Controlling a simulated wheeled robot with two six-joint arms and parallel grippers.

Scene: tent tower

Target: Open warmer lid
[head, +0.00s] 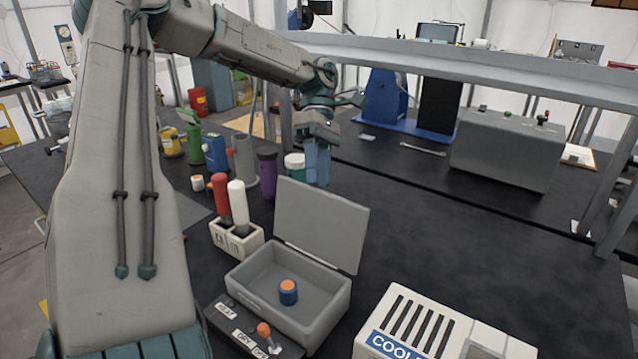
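The warmer (325,318) is a grey box on the dark table, low in the middle of the head view. Its lid (322,222) stands raised at the back edge, tilted back, so the inside shows. A blue cylinder with an orange top (288,292) sits inside. My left gripper (317,165) is behind and above the lid, apart from it, pointing down. Its bluish fingertips look close together, and I cannot tell whether they are open or shut. My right gripper is not in view.
A panel with an orange-tipped lever (265,330) is at the warmer's front. A white holder (237,240) with red and white sticks stands to its left. A white cooler (410,325) is at the right. Several bottles stand behind.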

